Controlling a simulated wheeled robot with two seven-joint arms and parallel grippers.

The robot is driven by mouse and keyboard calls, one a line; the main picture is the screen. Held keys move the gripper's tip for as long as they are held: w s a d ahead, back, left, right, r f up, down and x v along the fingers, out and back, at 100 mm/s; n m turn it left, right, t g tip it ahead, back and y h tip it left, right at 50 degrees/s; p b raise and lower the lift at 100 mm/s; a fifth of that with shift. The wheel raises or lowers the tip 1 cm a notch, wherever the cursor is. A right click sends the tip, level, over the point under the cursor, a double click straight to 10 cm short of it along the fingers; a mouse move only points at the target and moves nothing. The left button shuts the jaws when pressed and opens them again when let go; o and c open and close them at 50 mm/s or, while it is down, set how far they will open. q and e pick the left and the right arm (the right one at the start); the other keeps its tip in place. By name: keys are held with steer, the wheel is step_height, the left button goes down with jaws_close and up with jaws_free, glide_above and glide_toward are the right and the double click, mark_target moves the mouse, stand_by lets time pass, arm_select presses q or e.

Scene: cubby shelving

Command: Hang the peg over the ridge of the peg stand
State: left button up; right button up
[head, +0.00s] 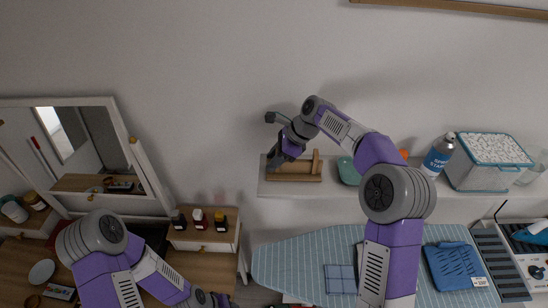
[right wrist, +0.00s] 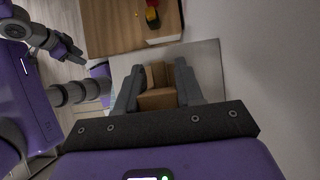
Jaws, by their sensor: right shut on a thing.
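The wooden peg stand (head: 296,178) sits at the left end of the white wall shelf, with a low base and an upright part on its right. My right gripper (head: 277,160) is at the stand's left side, partly covering it in the head view. In the right wrist view, my right gripper (right wrist: 156,88) is shut on a brown wooden piece, the peg (right wrist: 157,98). The peg is hidden in the head view, so I cannot tell whether it touches the stand. My left gripper (head: 208,299) is low at the bottom edge, and its jaws are unclear.
A green object (head: 348,172), a spray can (head: 438,155) and a teal-trimmed box (head: 488,162) stand right of the stand on the shelf (head: 400,188). Below are a wooden cabinet (head: 205,229) with small bottles and a striped ironing board (head: 300,262). A mirror (head: 85,150) is at left.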

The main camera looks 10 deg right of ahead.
steer(key=o, duration=1.1)
